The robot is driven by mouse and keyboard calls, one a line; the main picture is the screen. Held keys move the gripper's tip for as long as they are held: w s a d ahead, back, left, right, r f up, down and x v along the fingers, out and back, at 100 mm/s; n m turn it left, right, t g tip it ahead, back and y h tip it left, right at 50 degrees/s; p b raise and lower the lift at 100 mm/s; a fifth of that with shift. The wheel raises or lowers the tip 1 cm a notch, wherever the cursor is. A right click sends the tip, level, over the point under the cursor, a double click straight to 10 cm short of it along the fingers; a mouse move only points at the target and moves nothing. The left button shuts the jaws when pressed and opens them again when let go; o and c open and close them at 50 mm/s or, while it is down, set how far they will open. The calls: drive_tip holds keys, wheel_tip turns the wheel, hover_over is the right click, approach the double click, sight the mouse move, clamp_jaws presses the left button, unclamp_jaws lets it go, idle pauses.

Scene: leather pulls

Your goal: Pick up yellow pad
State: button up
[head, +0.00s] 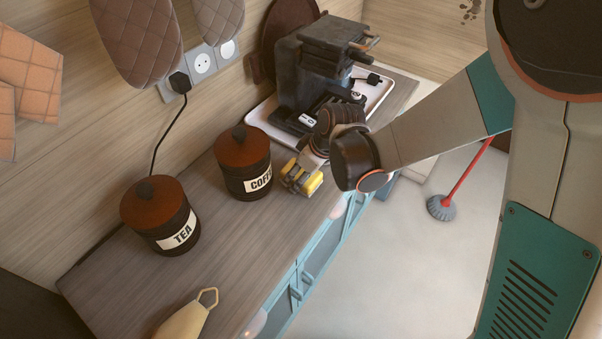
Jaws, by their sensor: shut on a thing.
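My gripper (301,179) is low over the counter, to the right of the coffee canister, and is shut on the yellow pad (314,184). The pad is small and bright yellow. Parts of it show on either side of the grey fingers, and the fingers hide the rest. I cannot tell whether the pad touches the counter or is just above it.
The coffee canister (243,165) stands close to the left of my gripper, and the tea canister (161,217) is farther left. A dark coffee machine (308,82) stands on a white tray (262,117) behind. A pale yellow item with a loop (184,322) lies in front.

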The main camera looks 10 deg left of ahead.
sight(301, 172)
wheel_tip(301, 172, up, 20)
drive_tip(key=p, duration=1.3)
drive_tip(key=shift+r+p, duration=0.2)
drive_tip(key=shift+p, duration=0.1)
drive_tip(key=shift+o, duration=0.6)
